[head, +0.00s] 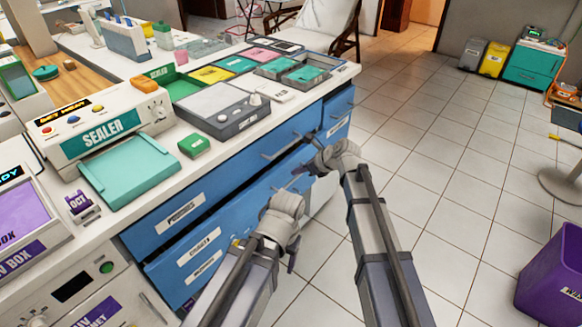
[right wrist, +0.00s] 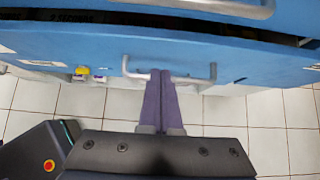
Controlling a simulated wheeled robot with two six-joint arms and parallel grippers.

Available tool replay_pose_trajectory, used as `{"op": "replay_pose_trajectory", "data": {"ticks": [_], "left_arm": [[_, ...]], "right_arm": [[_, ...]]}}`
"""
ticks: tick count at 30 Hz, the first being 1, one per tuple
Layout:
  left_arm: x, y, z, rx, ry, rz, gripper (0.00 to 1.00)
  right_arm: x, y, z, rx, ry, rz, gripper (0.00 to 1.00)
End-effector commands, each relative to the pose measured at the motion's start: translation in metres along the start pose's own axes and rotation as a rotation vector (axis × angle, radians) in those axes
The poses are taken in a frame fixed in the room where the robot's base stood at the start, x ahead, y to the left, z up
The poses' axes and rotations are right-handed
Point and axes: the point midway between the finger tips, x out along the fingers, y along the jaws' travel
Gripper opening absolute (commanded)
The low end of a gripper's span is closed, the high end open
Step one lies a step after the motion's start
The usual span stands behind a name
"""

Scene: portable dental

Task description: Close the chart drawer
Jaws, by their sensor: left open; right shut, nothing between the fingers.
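The blue drawer (head: 225,232), which I take for the chart drawer, stands partly out of the blue cabinet, with a dark gap along its top edge; its labels are too small to read. In the right wrist view, the drawer front (right wrist: 100,48) shows with its grey bar handle (right wrist: 197,79). My right gripper (head: 312,164) is at the drawer front. Its fingers (right wrist: 160,76) are shut and empty, with their tips at the handle; I cannot tell whether they touch. My left gripper (head: 280,208) is lower, in front of the cabinet; its fingers are mostly hidden.
The white counter (head: 333,76) above the drawers holds a sealer (head: 105,120), a teal tray (head: 133,170), a green box (head: 194,145) and coloured trays. The tiled floor (head: 440,150) to the right is mostly clear. A purple bin (head: 553,275) stands at the lower right.

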Motion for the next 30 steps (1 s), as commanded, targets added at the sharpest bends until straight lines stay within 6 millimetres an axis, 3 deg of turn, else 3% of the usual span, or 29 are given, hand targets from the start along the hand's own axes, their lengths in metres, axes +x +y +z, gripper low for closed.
{"op": "replay_pose_trajectory", "data": {"ticks": [3,12,19,26,30], "left_arm": [[-0.025,-0.002,0.002,0.000,0.000,0.000,0.68],[-0.060,-0.006,0.004,0.000,0.000,0.000,0.68],[-0.070,-0.007,0.004,0.000,0.000,0.000,0.68],[-0.070,-0.007,0.004,0.000,0.000,0.000,0.68],[-0.068,-0.006,0.004,0.000,0.000,0.000,0.68]], "right_arm": [[-0.034,0.001,0.003,0.001,-0.001,-0.002,0.00],[-0.084,0.001,0.002,0.001,-0.001,-0.001,0.00],[-0.100,0.001,-0.001,0.000,-0.001,0.001,0.00],[-0.102,0.001,-0.002,-0.001,-0.001,0.001,0.00],[-0.101,0.014,-0.004,-0.002,0.000,0.001,0.00]]}}
